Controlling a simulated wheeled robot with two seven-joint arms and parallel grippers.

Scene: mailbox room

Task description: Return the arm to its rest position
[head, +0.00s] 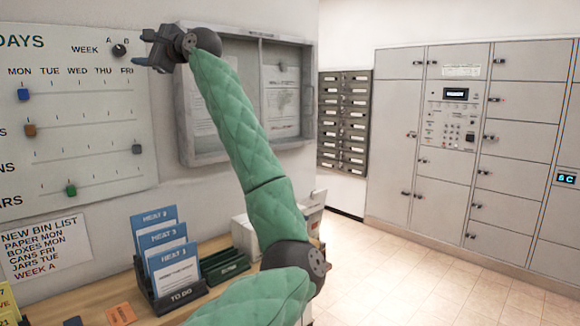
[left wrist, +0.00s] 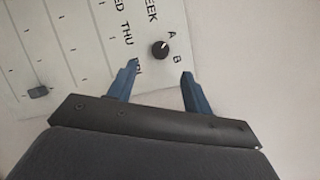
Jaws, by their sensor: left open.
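My left arm, in a green quilted cover, reaches up from the bottom of the head view. Its gripper (head: 146,50) is raised at the upper left, at the right side of the schedule board (head: 75,145). In the left wrist view the two blue fingers (left wrist: 156,88) stand apart with nothing between them. Beyond the fingertips is the round black week knob (left wrist: 160,49), between the letters A and B; it also shows in the head view (head: 120,50). The gripper looks clear of the knob. My right gripper is in neither view.
A glass-fronted notice cabinet (head: 188,150) hangs behind my forearm. Below, a wooden counter (head: 90,292) holds a rack of blue cards (head: 172,265) and green trays (head: 230,264). Mail slots (head: 343,120) and grey lockers (head: 398,95) stand at the right, with open tiled floor (head: 400,285) before them.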

